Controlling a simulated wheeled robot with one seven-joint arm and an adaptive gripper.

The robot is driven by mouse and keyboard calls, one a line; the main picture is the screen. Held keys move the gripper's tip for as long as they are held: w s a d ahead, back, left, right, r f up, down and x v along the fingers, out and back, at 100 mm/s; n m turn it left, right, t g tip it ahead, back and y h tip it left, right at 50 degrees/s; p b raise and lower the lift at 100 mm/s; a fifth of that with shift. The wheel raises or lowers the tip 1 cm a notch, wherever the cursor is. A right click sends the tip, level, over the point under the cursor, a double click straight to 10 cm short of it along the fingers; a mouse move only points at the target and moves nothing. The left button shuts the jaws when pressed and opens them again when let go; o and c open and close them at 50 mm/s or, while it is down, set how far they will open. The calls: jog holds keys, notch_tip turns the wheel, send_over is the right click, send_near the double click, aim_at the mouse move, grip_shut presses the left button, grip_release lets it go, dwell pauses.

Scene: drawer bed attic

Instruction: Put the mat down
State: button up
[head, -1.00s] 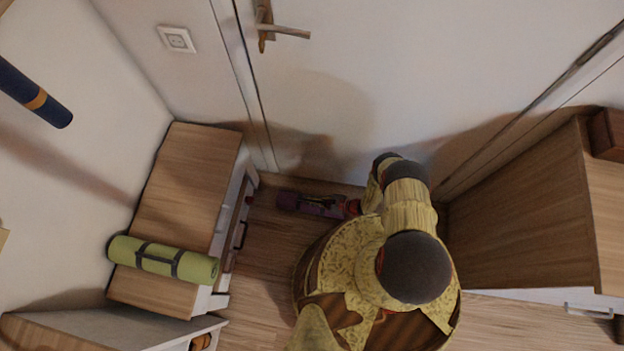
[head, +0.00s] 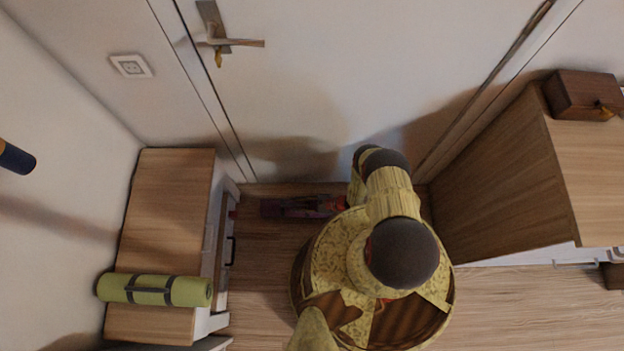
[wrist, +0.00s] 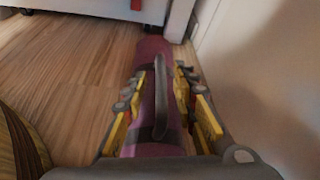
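A rolled purple mat (head: 285,208) with dark straps and a handle is low by the foot of the door, to the left of my arm. In the wrist view the purple mat (wrist: 153,52) runs lengthwise away from me between the yellow fingers of my gripper (wrist: 160,82). The fingers lie close against both sides of it, so my gripper looks shut on it. I cannot tell whether the mat's underside touches the floor. In the head view my gripper (head: 337,205) is partly hidden by my arm.
A rolled green mat (head: 150,290) lies on a low wooden cabinet (head: 167,210) at left. The white door (head: 330,75) stands close behind. A wooden cabinet (head: 510,175) with a brown box (head: 582,95) is at right.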

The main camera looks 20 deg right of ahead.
jog(key=p+v, duration=0.2)
jog(key=v, duration=0.8)
jog(key=shift+s+d+r, duration=0.1)
jog(key=shift+s+d, duration=0.05)
